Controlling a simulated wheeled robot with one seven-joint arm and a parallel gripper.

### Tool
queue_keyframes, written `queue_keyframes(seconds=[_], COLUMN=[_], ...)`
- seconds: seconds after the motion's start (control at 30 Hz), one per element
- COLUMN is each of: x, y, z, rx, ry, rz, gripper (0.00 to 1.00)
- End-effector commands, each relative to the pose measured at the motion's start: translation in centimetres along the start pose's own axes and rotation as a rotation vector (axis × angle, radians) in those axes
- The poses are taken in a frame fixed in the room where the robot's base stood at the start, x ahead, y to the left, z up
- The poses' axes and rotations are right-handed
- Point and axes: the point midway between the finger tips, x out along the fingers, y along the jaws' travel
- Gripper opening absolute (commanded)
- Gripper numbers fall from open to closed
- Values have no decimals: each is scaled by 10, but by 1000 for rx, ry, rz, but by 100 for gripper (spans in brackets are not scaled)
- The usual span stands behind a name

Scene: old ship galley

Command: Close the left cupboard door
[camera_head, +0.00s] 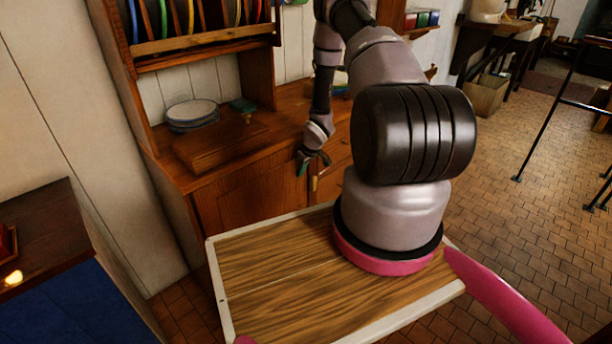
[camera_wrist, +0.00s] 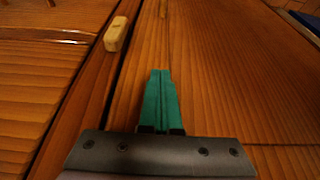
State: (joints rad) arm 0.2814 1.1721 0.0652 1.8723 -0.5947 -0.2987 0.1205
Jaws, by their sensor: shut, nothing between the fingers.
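The left cupboard door (camera_head: 250,200) is a brown wooden panel in the front of the dresser, below its worktop. It looks flush or nearly flush with the front; I cannot tell whether a small gap is left. A pale wooden latch or handle (camera_head: 314,183) is at the right of this door, and a pale block like it shows in the wrist view (camera_wrist: 116,34). My gripper (camera_head: 304,166) is at the door's upper right corner, with its green fingers together and empty. In the wrist view the fingertips (camera_wrist: 160,73) point along wood panels; I cannot tell whether they touch.
Stacked plates (camera_head: 192,113) and a brown wooden box or board (camera_head: 220,147) are on the dresser worktop. A dark-topped blue cabinet (camera_head: 65,300) stands at the lower left. Tiled floor (camera_head: 520,220) is open at the right, with dark thin-legged furniture beyond.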

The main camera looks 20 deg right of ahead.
Motion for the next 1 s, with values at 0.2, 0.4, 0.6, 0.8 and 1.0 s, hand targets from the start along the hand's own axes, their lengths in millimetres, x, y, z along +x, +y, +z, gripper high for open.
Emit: queue_keyframes(seconds=[0.2, 0.4, 0.6, 0.8, 1.0], x=[1, -1, -26, -68, -98], y=[1, 1, 1, 2, 2], z=[-11, -14, -15, -9, -4], rx=[-15, -17, -16, -11, -8], ry=[16, 22, 24, 13, 5], rz=[0, -1, 1, 2, 1], gripper=[0, 0, 0, 0, 0])
